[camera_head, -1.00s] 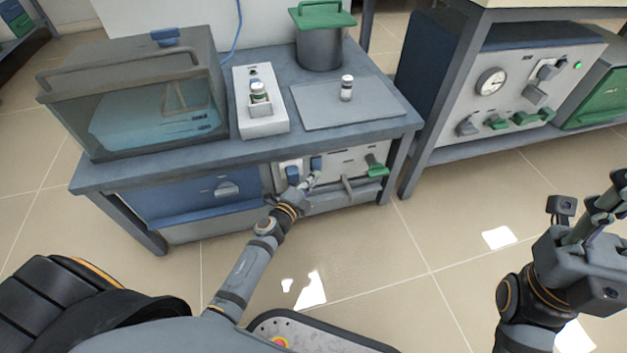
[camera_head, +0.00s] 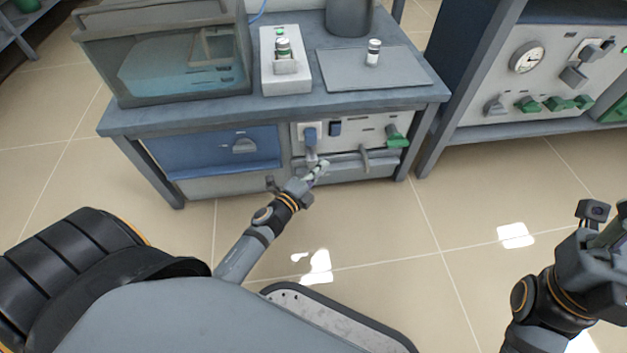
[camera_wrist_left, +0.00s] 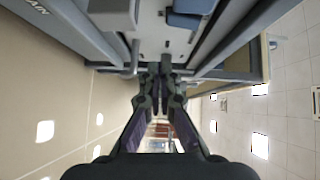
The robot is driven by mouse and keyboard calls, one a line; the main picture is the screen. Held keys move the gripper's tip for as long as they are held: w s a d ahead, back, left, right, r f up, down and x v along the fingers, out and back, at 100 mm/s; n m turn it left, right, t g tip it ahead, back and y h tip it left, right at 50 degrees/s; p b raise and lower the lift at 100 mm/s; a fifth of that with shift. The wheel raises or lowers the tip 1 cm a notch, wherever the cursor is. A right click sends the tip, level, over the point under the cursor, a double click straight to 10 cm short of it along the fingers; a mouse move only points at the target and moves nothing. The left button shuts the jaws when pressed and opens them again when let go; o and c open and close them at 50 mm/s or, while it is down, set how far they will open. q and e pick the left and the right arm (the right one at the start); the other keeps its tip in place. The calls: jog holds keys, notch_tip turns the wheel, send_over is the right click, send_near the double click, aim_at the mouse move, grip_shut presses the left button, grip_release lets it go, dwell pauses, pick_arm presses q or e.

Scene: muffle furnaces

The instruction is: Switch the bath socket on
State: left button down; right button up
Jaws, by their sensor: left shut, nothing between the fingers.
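The bath socket panel (camera_head: 378,127) is a pale strip under the bench top. I cannot tell which way the rocker is tipped. My left gripper (camera_head: 322,168) is shut and empty, below the rocker and apart from it. In the left wrist view its fingertips (camera_wrist_left: 158,72) are together, with a blue part (camera_wrist_left: 190,16) beyond them. My right gripper (camera_head: 612,234) is partly cut off at the right edge.
A glass-walled water bath (camera_head: 175,65) stands on the bench (camera_head: 200,117). A second bench with a gauge (camera_head: 527,57) is at right. The floor in front is clear.

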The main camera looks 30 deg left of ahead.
pick_arm(q)
jog(key=v, duration=0.2)
jog(key=b+v, duration=0.1)
jog(key=shift+s+f, duration=0.3)
jog(key=shift+s, duration=0.1)
